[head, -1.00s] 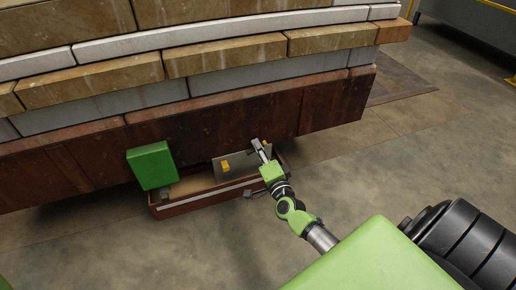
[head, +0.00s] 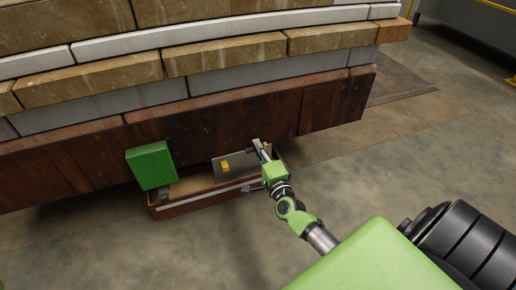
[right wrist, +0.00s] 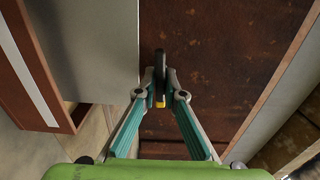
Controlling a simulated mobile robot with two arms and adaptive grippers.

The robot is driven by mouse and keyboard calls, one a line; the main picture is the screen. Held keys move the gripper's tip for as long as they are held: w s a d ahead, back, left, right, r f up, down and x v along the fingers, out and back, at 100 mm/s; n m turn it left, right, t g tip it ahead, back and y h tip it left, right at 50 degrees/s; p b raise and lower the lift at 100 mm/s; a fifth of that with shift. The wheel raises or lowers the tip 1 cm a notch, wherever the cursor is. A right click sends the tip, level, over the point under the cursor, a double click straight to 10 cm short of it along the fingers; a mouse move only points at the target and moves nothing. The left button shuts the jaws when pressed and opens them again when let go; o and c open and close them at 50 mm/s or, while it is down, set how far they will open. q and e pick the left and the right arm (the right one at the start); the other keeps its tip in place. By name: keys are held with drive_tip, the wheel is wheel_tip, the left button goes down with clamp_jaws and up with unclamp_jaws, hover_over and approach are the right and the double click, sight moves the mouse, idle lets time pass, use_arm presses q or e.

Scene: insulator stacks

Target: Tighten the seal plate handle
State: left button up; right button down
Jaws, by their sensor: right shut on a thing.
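The seal plate (head: 232,158) is a thin grey plate at the front of the low rust-brown structure, with a yellow block on it. In the right wrist view a grey plate (right wrist: 97,45) fills the left side. My right gripper (head: 260,149) is at the right end of the plate. In the right wrist view my right gripper (right wrist: 160,88) is shut on a dark upright handle (right wrist: 161,63), with a small yellow part showing between the fingertips. The handle's base is partly hidden by the fingers. My left gripper is not in view.
A green box (head: 151,166) stands left of the plate. A rust-brown tray-like frame (head: 200,200) with a pale front strip lies below. Stacked tan and grey slabs (head: 225,55) rise above a rusty beam (head: 330,105). The concrete floor at front is clear.

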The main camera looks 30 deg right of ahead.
drive_tip(key=shift+f, duration=0.1)
idle(0.7)
drive_tip(key=c, duration=2.2)
unclamp_jaws()
drive_tip(key=shift+o, duration=0.2)
drive_tip(key=v, duration=1.2)
